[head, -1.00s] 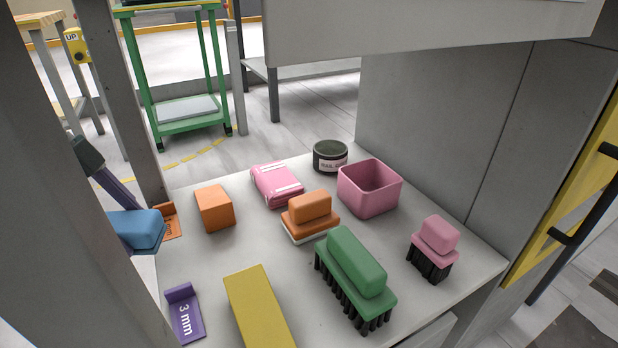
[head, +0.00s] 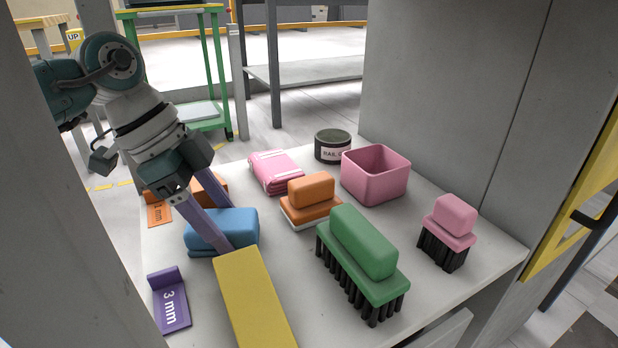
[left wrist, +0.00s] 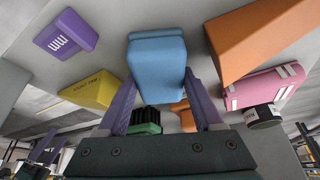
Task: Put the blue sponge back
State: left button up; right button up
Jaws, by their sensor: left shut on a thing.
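The blue sponge (head: 200,229) is in the left part of the stone slab (head: 300,265) in the head view, between the yellow block and the orange block. My left gripper (head: 230,232) reaches down over it from the upper left, its two purple fingers shut on its sides. In the left wrist view the blue sponge (left wrist: 157,62) sits between both fingers. I cannot tell whether its underside touches the slab.
Close around are a yellow block (head: 252,300), an orange block (head: 211,187), a purple 3 mm piece (head: 170,305) and an orange-and-white sponge (head: 311,200). Farther right stand a green brush (head: 362,255), a pink brush (head: 448,228) and a pink bin (head: 376,175). A grey panel borders the right.

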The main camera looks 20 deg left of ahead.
pick_arm(q)
jog(key=o, duration=1.3)
jog(key=p+v, duration=0.4)
jog(key=v, duration=0.3)
jog(key=shift+a+r+p, duration=0.15)
jog(key=shift+r+p, duration=0.15)
jog(key=shift+r, duration=0.1)
